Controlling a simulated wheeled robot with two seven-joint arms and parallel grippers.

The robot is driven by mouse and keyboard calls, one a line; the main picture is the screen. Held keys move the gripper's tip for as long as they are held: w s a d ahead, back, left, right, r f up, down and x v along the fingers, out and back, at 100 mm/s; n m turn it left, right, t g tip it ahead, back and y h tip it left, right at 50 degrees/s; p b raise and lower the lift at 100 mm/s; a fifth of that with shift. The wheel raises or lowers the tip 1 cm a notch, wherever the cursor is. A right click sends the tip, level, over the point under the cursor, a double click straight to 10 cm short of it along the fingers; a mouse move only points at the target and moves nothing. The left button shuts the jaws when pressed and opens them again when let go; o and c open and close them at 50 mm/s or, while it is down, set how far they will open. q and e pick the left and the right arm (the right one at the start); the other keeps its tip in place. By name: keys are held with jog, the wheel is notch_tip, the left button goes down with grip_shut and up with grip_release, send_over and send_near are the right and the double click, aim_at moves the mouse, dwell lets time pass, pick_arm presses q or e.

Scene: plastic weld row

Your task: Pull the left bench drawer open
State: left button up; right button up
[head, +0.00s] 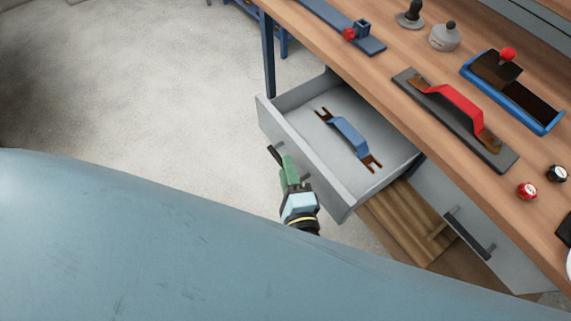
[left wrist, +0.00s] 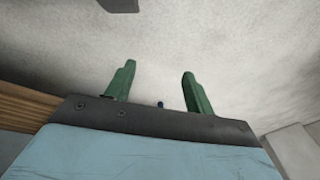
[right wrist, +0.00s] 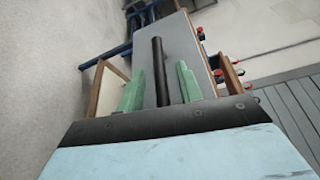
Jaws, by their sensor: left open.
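The left bench drawer (head: 297,165) stands pulled well out from under the bench, its grey front facing the floor area. A blue-handled float with brown forked ends (head: 350,137) lies inside it. The drawer's dark bar handle (head: 275,155) is partly covered by my right gripper (head: 289,168). In the right wrist view the black handle (right wrist: 161,75) runs between the green fingers of that gripper (right wrist: 159,70), with a visible gap on each side. My left gripper (left wrist: 158,72) is open and empty over pale floor; it is not seen in the head view.
The wooden bench top (head: 385,75) carries a red-handled float (head: 455,105), a blue tray (head: 515,95), a grey flask-like item (head: 445,37) and small knobs. A second grey drawer front (head: 440,195) with a dark handle (head: 470,233) is at the right. Clear floor (head: 170,90) lies left.

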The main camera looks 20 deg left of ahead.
pick_arm(q)
jog(key=shift+s+a+f+p, duration=0.15)
jog(key=shift+s+f+p, duration=0.35)
jog(key=shift+s+f, duration=0.75)
pick_arm(e)
jog(key=v, duration=0.5)
jog(key=shift+s+d+r, duration=0.1)
jog(key=shift+s+d, duration=0.05)
jog(key=shift+s, duration=0.2)
